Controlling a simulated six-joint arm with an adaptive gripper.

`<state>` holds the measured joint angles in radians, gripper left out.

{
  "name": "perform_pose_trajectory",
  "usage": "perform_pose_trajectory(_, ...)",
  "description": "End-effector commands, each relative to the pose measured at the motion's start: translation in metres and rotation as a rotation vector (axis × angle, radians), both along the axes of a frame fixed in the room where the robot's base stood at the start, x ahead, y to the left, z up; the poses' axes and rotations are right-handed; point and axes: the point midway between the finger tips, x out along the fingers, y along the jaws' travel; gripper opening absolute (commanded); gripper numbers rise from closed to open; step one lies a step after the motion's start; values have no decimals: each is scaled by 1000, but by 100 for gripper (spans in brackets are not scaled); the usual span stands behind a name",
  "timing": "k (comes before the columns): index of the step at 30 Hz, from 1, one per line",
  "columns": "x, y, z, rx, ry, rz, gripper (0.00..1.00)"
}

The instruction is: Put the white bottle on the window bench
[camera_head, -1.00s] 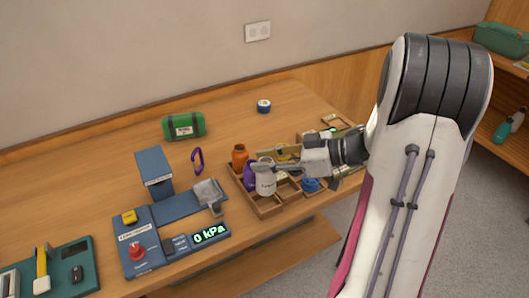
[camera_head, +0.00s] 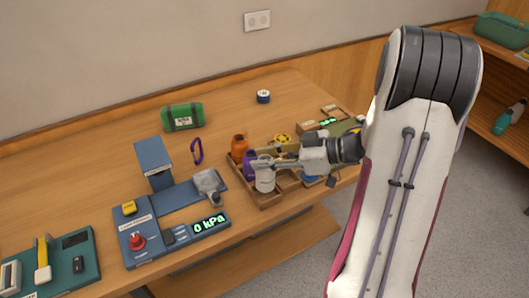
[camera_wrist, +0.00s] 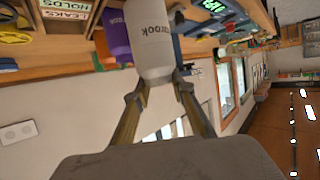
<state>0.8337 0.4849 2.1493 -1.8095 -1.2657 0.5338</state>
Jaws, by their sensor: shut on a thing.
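The white bottle (camera_head: 264,178) stands at the front left of a wooden compartment tray (camera_head: 268,202) on the bench. My gripper (camera_head: 262,163) reaches in from the right, with its fingers closed about the bottle's upper part. In the wrist view the white bottle (camera_wrist: 150,40), with dark lettering, sits between the two fingertips (camera_wrist: 160,88). I cannot tell whether its base is still in the tray or just clear of it. No place that is clearly the window bench shows in the head view; windows (camera_wrist: 228,85) show in the wrist view.
A purple bottle (camera_head: 249,163) and an orange bottle (camera_head: 239,146) stand close beside the white one. A blue pressure rig (camera_head: 165,240) is to the left. A green roll (camera_head: 183,117) and purple carabiner (camera_head: 196,151) lie behind. The back left of the bench is clear.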

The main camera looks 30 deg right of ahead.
Motion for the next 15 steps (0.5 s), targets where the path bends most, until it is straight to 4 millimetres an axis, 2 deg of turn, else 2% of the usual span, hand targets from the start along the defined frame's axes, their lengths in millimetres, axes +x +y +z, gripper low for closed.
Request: perform_pose_trajectory(15,0,0,-36,1,1,0,0)
